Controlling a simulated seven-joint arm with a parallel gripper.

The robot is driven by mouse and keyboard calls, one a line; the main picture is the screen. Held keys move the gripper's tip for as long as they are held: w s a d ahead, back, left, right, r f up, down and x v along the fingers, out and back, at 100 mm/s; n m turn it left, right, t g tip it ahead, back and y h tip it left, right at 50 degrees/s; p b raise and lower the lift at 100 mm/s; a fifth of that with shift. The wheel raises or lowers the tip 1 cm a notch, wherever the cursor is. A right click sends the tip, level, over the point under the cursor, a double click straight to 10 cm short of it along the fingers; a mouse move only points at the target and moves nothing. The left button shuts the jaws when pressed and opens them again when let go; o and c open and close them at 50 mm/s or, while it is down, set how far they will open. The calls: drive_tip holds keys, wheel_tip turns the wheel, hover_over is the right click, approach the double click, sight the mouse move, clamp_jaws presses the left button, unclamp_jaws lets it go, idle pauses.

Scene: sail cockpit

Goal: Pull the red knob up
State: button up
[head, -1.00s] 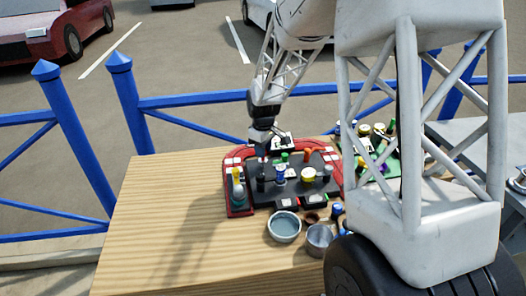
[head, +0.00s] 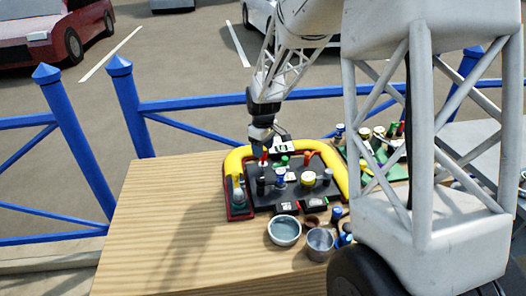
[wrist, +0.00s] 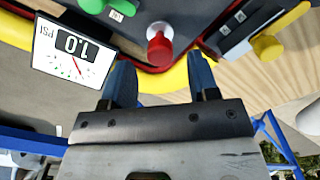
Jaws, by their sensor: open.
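In the head view the red knob (head: 264,157) shows just beside my fingers at the panel's far left. My gripper (wrist: 162,75) is open, with two blue fingers spread apart. In the wrist view the knob appears beyond the fingertips, in line with the gap; nothing is held. My gripper (head: 259,148) hangs over the back left part of the panel in the head view. Whether a finger touches the knob cannot be told.
The panel's rim (head: 334,160) is yellow. Several other controls crowd the panel. A bowl (head: 284,231) and a metal cup (head: 319,243) stand in front. The table's left side (head: 160,225) is clear.

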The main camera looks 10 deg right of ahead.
drive_tip(key=shift+r, duration=2.95)
drive_tip(key=shift+s+r, duration=0.4)
drive_tip(key=shift+s, duration=0.15)
drive_tip(key=s+d+r+m+t, duration=0.1)
drive_tip(key=s+r+m, duration=0.2)
drive_tip(key=s, duration=1)
drive_tip(key=s+d+r+m, duration=0.1)
drive_tip(key=s+r+m, duration=0.1)
drive_tip(key=s, duration=1.2)
drive_tip(key=s+d+r+m+t, duration=0.1)
drive_tip(key=s+r+m, duration=0.2)
drive_tip(key=s, duration=1.1)
drive_tip(key=shift+d+r+m+t, duration=0.2)
drive_tip(key=shift+r+m+t, duration=0.15)
drive_tip(key=shift+m, duration=0.25)
drive_tip(key=shift+w, duration=0.1)
